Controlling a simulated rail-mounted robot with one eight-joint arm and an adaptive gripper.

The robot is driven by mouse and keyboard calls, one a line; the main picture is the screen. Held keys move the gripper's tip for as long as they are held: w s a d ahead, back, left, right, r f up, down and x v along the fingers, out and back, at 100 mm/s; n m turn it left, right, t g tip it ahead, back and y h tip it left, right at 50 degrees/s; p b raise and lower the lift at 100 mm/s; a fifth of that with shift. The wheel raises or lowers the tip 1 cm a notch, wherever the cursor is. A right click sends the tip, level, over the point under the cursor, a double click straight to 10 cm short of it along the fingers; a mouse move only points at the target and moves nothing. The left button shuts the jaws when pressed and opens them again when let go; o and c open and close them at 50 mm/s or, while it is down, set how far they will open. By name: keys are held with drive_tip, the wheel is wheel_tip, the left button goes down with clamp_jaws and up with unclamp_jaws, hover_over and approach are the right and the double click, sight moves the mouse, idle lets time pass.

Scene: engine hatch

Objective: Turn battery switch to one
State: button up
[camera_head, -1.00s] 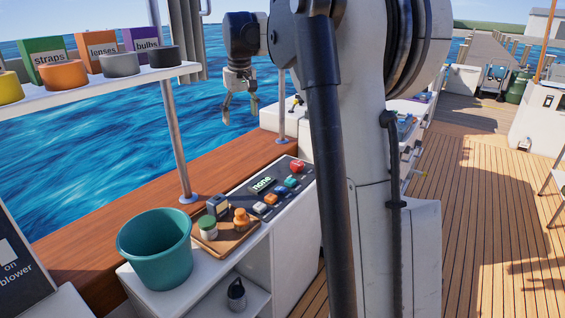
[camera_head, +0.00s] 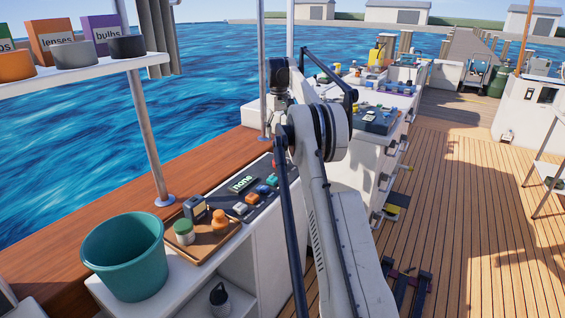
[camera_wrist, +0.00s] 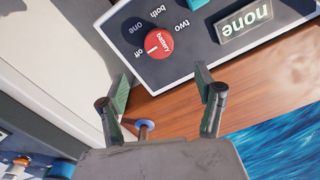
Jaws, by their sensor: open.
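The battery switch is a round red knob (camera_wrist: 160,43) on a dark panel (camera_wrist: 185,68), upside down in the wrist view. Its white mark points at "off"; "one", "both" and "two" are printed around it. A "none" display (camera_wrist: 243,20) sits beside it. In the camera_head view the panel (camera_head: 262,173) and display (camera_head: 242,184) show on the counter, with the red knob (camera_head: 276,163) partly behind my arm. My gripper (camera_wrist: 160,86) is open and empty, its fingers apart and offset from the knob, not touching it. In the camera_head view its fingers are mostly hidden by my arm.
A teal bucket (camera_head: 124,262) and a wooden tray (camera_head: 208,240) with small items stand on the counter near the panel. A thin metal post (camera_head: 147,130) rises behind, holding a shelf (camera_head: 85,72) of boxes. More work counters lie beyond; the deck at right is largely open.

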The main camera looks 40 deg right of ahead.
sight(280, 160)
wheel_tip(280, 160, down, 14)
drive_tip(key=b, duration=0.3)
drive_tip(key=shift+d+b, duration=0.1)
drive_tip(key=shift+b, duration=0.25)
drive_tip(key=c, duration=1.1)
drive_tip(key=shift+c, duration=0.2)
